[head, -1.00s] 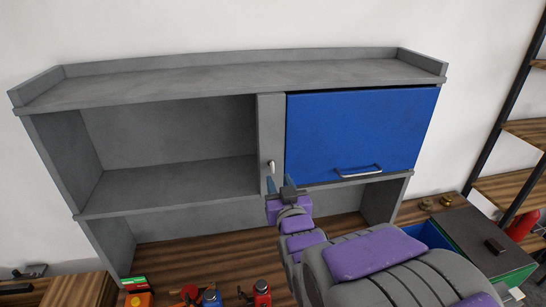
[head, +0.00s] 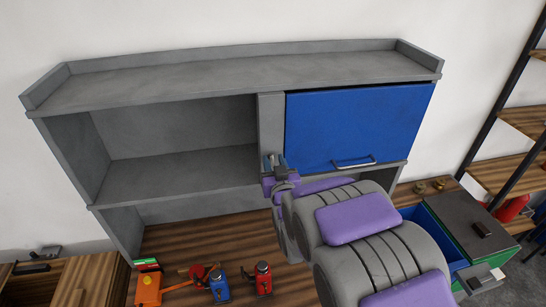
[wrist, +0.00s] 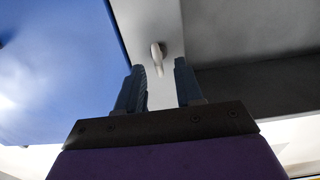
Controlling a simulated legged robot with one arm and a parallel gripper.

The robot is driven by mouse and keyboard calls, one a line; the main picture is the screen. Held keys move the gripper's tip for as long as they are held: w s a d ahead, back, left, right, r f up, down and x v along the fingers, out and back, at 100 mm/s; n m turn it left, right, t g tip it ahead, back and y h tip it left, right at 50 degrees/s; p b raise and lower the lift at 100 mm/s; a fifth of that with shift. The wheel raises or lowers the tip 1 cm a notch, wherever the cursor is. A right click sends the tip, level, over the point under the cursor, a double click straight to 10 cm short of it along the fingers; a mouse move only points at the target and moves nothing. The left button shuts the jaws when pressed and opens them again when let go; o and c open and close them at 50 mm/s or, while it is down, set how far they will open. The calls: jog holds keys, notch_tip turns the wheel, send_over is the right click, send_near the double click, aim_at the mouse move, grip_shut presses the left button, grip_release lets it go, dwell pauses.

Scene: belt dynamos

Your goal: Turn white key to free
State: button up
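The white key (wrist: 157,55) sits on the grey vertical post (wrist: 150,20) between the open shelf and the blue door. In the wrist view it hangs downward, just beyond and between my fingertips. My gripper (wrist: 160,85) is open, with a finger on each side of the line to the key and nothing visible between them. In the head view my gripper (head: 273,160) is up at the post and hides the key. The blue door (head: 355,125) is shut, with a metal handle (head: 354,163) at its lower edge.
The grey cabinet (head: 180,85) has an empty open compartment on the left. On the wooden bench below stand an orange tool (head: 148,290), a blue jack (head: 219,288) and a red jack (head: 263,278). A green-and-blue box (head: 470,235) is at the right.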

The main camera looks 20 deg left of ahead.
jog(key=shift+w+a+r, duration=0.1)
jog(key=shift+w+a, duration=0.25)
jog(key=shift+w, duration=0.2)
grip_shut()
